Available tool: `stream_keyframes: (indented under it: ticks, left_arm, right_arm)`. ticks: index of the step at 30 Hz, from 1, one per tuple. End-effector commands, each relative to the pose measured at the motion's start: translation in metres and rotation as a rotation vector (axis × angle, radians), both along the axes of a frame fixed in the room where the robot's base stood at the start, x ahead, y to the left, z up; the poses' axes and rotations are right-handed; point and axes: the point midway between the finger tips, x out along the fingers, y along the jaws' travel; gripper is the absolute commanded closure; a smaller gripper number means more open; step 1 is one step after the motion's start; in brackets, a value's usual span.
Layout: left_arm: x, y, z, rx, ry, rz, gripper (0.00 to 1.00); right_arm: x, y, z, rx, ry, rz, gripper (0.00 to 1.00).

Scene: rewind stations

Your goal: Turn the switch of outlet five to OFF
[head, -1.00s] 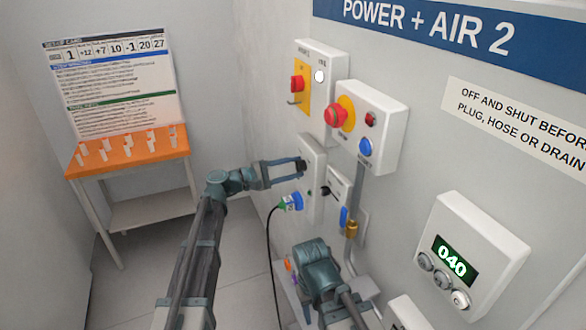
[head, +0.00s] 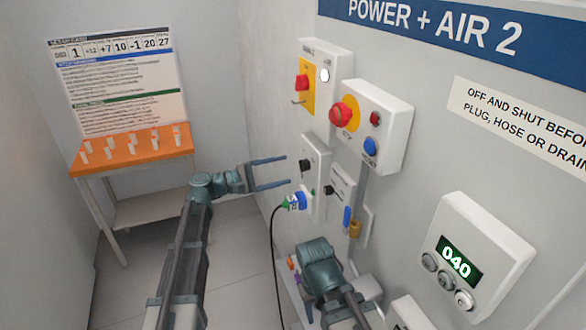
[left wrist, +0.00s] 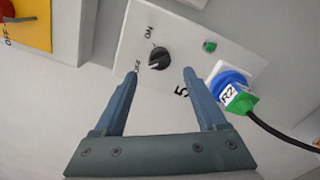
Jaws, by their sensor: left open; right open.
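The outlet five panel (head: 318,143) is a white box on the wall. Its black rotary switch (head: 305,165) also shows in the left wrist view (left wrist: 159,58), with ON above it and OFF at its lower left. The knob's pale mark appears to point toward OFF. A green indicator (left wrist: 209,46) sits right of the switch; I cannot tell whether it is lit. My left gripper (head: 287,171) is open and empty, its fingertips just short of the switch and apart from it. My right gripper (head: 318,262) is low in the head view, its fingers hard to make out.
A blue and green plug (head: 296,201) with a black cable is in the outlet below the switch. An orange-topped table (head: 140,148) stands at the back left.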

Motion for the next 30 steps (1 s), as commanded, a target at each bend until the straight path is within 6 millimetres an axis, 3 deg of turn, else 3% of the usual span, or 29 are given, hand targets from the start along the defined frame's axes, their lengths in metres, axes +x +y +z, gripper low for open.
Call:
stream_keyframes:
  ticks: [6, 13, 26, 30]
  left_arm:
    - [-0.018, 0.044, 0.000, 0.000, 0.000, 0.002, 0.26]
    - [-0.029, 0.071, 0.000, 0.000, 0.000, 0.001, 0.26]
    - [-0.033, 0.078, 0.000, 0.001, 0.000, 0.000, 0.26]
    - [-0.039, 0.067, -0.007, 0.034, 0.001, -0.018, 0.26]
  right_arm:
    - [0.000, 0.000, 0.000, 0.000, 0.000, 0.000, 0.50]
    - [0.000, 0.000, 0.000, 0.000, 0.000, 0.000, 0.50]
    - [0.000, 0.000, 0.000, 0.000, 0.000, 0.000, 0.50]
    - [0.000, 0.000, 0.000, 0.000, 0.000, 0.000, 0.50]
